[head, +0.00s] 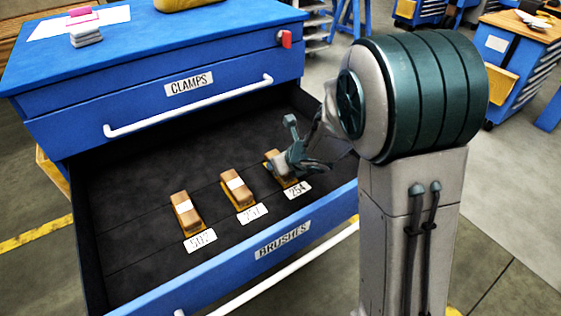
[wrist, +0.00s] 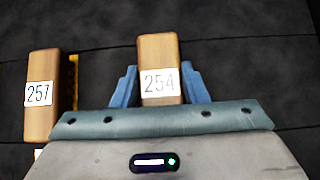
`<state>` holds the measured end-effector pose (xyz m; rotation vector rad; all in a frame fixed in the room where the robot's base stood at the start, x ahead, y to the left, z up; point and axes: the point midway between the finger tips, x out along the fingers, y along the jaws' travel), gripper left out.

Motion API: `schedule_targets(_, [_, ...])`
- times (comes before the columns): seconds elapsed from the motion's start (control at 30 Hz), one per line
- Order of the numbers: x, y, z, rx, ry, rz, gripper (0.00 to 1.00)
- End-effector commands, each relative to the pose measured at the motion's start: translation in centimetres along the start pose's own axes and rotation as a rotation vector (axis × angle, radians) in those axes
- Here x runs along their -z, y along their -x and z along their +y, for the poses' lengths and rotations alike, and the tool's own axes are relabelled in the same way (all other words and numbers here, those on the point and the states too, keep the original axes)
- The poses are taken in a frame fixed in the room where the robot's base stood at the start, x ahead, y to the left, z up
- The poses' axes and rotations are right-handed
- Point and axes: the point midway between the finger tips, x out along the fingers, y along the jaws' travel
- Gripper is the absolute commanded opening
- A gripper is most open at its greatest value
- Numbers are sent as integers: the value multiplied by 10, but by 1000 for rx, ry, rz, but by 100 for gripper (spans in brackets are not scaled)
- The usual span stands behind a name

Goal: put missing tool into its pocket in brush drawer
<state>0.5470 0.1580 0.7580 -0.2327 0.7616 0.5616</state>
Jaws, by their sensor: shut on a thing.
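The open brush drawer (head: 130,225), labelled BRUSHES on its front, has a dark lined floor. My gripper (head: 287,160) is low over its right part, shut on a wooden brush (head: 272,155) marked 254. In the wrist view the 254 brush (wrist: 159,60) stands between the two blue fingers (wrist: 158,88). It is over the spot with the floor label 254 (head: 298,190). My gripper hides part of it, and I cannot tell whether it rests fully in its pocket.
Brush 257 (head: 237,185) lies just left of the held brush and also shows in the wrist view (wrist: 41,95). Another brush (head: 184,210) lies further left. The shut CLAMPS drawer (head: 150,98) is behind, with its white handle (head: 190,105). The drawer's left floor is clear.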

Motion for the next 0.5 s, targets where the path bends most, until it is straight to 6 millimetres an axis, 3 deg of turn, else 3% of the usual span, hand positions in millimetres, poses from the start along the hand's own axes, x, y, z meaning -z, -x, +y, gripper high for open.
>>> schedule_targets(0.13, [0, 0, 0, 0, 0, -1, 15])
schedule_targets(0.17, [0, 0, 0, 0, 0, -1, 42])
schedule_targets(0.23, [0, 0, 0, 0, 0, -1, 62])
schedule_targets(0.5, [0, 0, 0, 0, 0, 0, 65])
